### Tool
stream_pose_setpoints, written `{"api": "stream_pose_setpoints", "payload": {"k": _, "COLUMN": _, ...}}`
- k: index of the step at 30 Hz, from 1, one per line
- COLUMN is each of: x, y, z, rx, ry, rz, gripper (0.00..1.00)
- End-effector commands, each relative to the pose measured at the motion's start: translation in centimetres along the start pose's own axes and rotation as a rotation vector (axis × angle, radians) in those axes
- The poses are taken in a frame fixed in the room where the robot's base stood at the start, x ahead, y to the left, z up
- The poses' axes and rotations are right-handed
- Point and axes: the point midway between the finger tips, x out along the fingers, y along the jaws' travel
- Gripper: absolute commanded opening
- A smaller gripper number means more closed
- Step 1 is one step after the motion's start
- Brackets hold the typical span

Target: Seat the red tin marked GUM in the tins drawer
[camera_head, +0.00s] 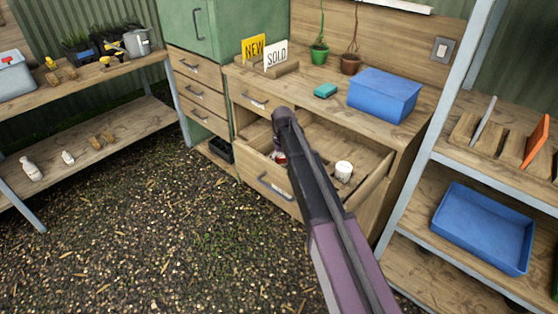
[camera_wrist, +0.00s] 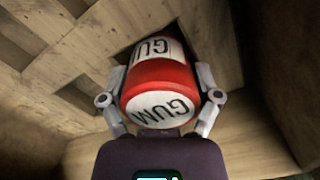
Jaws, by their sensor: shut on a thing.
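The red tin marked GUM (camera_wrist: 150,75) fills the middle of the wrist view, with white labels on its side and near end. My gripper (camera_wrist: 163,82) is shut on it, one finger on each side. The tin's far end is over or in a dark opening in the wood; I cannot tell how deep. In the head view a sliver of red (camera_head: 281,158) shows beside my arm, inside the open drawer (camera_head: 275,189). My arm hides most of the tin and gripper there. A white tin (camera_head: 343,171) stands in the drawer's right part.
Wooden dividers (camera_wrist: 50,60) cross the drawer at the left of the wrist view. A metal-framed shelf with a blue tray (camera_head: 484,228) stands close at right.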

Motion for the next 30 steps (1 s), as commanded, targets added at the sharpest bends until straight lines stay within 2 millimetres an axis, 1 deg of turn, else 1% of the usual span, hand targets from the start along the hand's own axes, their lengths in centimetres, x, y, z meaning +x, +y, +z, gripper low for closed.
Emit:
{"api": "stream_pose_setpoints", "payload": {"k": 18, "x": 0.2, "y": 0.02, "z": 0.0, "rx": 0.0, "ry": 0.0, "rz": 0.0, "gripper": 0.26}}
{"api": "stream_pose_setpoints", "payload": {"k": 30, "x": 0.7, "y": 0.02, "z": 0.05, "rx": 0.0, "ry": -0.001, "rz": 0.0, "gripper": 0.26}}
